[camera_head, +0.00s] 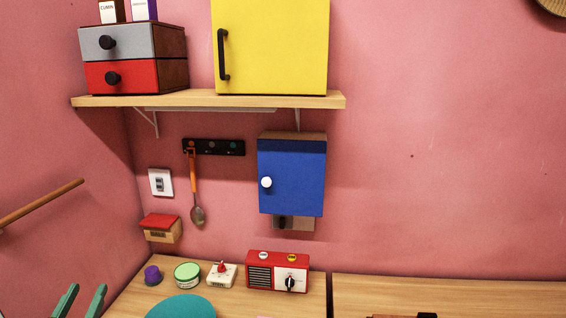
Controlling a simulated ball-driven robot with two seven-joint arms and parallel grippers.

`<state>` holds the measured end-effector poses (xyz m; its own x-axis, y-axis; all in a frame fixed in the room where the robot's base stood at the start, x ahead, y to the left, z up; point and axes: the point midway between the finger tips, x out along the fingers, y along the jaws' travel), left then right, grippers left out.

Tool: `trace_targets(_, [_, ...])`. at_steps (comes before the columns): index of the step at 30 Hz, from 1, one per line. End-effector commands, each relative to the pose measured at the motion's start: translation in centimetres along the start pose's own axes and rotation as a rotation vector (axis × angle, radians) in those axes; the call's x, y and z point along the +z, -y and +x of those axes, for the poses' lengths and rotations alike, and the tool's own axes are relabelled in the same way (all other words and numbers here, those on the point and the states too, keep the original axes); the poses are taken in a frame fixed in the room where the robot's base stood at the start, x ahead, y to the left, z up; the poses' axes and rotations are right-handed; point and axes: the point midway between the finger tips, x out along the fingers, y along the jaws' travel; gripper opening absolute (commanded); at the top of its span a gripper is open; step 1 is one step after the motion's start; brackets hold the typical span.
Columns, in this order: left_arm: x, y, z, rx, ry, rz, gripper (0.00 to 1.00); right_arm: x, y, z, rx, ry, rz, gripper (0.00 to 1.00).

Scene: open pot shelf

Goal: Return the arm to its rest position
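My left gripper (82,300) shows at the bottom left corner of the head view. Its two green fingers point upward with a clear gap between them, and nothing is held there. It is left of the wooden counter (140,296) and apart from the things on it. The rest of the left arm is out of the picture. My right gripper does not show.
The counter bears a purple cup (152,274), a green-lidded tin (187,274), a white timer (222,275), a red radio (277,272) and a teal round thing (182,307). A blue cabinet (291,178) hangs below the shelf (208,100). A wooden rod (40,204) is at left.

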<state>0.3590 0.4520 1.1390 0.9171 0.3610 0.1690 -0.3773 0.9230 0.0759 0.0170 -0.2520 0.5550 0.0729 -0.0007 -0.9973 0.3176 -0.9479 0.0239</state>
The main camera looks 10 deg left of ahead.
Motion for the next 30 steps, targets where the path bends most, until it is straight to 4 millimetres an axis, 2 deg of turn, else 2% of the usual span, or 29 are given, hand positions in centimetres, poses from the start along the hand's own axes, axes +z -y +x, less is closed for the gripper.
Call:
trace_targets(1, [-2.0,0.0,-1.7,0.112,-0.073,-0.284,0.38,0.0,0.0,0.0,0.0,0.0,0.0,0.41])
trace_targets(3, [-4.9,0.5,-4.1,0.279,-0.168,-0.662,0.38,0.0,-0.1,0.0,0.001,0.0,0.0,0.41])
trace_targets(6, [-8.4,2.4,-7.6,0.501,-0.277,-1.078,0.38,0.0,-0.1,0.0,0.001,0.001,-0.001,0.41])
trace_targets(9, [-10.9,5.2,-11.0,0.708,-0.368,-1.391,0.38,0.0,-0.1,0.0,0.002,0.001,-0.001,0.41])
trace_targets(12, [-12.4,8.1,-13.9,0.896,-0.445,-1.623,0.38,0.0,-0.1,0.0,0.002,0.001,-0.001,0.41])
trace_targets(16, [-13.2,12.2,-17.4,1.127,-0.538,-1.852,0.38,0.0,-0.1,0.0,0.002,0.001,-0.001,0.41])
trace_targets(17, [-14.4,12.6,-17.7,1.15,-0.554,-1.853,0.38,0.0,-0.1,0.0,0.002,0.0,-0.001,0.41])
trace_targets(18, [-16.3,12.9,-17.9,1.162,-0.573,-1.841,0.38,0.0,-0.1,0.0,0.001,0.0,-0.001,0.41])
trace_targets(20, [-18.7,13.6,-18.3,1.184,-0.606,-1.837,0.38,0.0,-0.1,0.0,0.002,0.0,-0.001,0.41])
trace_targets(25, [-26.2,15.4,-20.7,1.269,-0.702,-1.828,0.38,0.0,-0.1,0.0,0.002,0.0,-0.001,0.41])
trace_targets(29, [-32.8,16.3,-24.1,1.364,-0.777,-1.823,0.38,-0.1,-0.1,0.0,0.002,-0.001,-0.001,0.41])
trace_targets(30, [-35.0,16.4,-25.6,1.402,-0.799,-1.82,0.38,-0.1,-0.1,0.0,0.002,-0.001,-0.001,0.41])
